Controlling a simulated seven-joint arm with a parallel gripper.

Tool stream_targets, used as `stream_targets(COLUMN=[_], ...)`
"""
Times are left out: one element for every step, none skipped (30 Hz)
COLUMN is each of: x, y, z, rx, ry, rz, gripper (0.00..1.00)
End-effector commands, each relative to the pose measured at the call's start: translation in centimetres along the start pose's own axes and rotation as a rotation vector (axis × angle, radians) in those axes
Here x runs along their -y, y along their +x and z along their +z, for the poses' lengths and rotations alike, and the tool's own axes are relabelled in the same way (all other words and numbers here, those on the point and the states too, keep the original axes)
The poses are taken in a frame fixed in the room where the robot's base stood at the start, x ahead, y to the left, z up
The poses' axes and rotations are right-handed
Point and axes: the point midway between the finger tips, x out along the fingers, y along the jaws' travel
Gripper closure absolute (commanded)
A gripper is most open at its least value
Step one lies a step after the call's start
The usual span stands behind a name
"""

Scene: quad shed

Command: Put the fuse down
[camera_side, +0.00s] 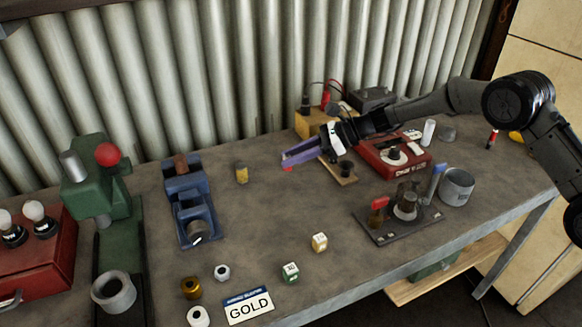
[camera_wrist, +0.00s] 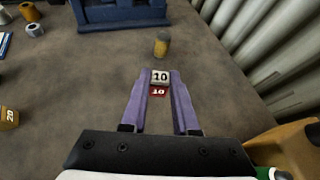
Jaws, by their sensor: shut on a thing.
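The fuse is a small red block with a white top marked 10. It shows between my fingertips in the wrist view (camera_wrist: 160,77), and a bit of its red side shows in the side view (camera_side: 287,169). My gripper (camera_side: 290,159), with purple fingers, is shut on it, one finger on each side in the wrist view (camera_wrist: 159,96). The fuse is low over the grey bench (camera_side: 260,215); I cannot tell whether it touches the surface. A yellow block marked 20 (camera_side: 319,242) and a green block marked 30 (camera_side: 290,272) sit on the bench.
A yellowish cylinder (camera_side: 241,173) stands just beyond my fingertips. Past it is a blue vise (camera_side: 190,200). A small wooden-based part (camera_side: 340,171) and a red box (camera_side: 395,155) are near my wrist. The bench middle is clear. A GOLD card (camera_side: 249,306) lies at the front.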

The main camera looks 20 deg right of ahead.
Motion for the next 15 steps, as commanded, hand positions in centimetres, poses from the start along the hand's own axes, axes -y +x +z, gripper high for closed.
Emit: stream_targets(x=[0.1,0.2,0.2,0.3,0.4,0.5,0.4,0.3,0.3,0.3,0.2,0.2,0.2,0.2,0.2], y=[0.2,0.3,0.4,0.6,0.8,1.1,1.2,1.4,1.7,1.9,2.1,2.2,2.3,2.3,2.3], z=[-0.1,-0.2,-0.3,-0.4,-0.5,-0.8,-1.2,-1.6,-2.2,-2.5,-2.9,-3.1,-3.2,-3.2,-3.2], rx=[0.000,0.000,0.000,0.000,0.000,-0.001,-0.001,-0.002,-0.001,-0.001,-0.001,-0.001,0.000,0.000,0.001], ry=[0.000,0.000,0.000,0.000,0.000,0.001,0.003,0.004,0.003,0.004,0.003,0.001,0.001,0.000,0.000], rz=[0.000,0.000,0.000,0.000,0.001,0.001,0.002,0.002,0.002,0.002,0.002,0.001,0.001,0.000,0.000], gripper=[1.00,1.00,1.00,1.00,1.00,1.00,1.00,1.00,1.00,1.00,1.00,1.00,1.00,1.00,1.00])
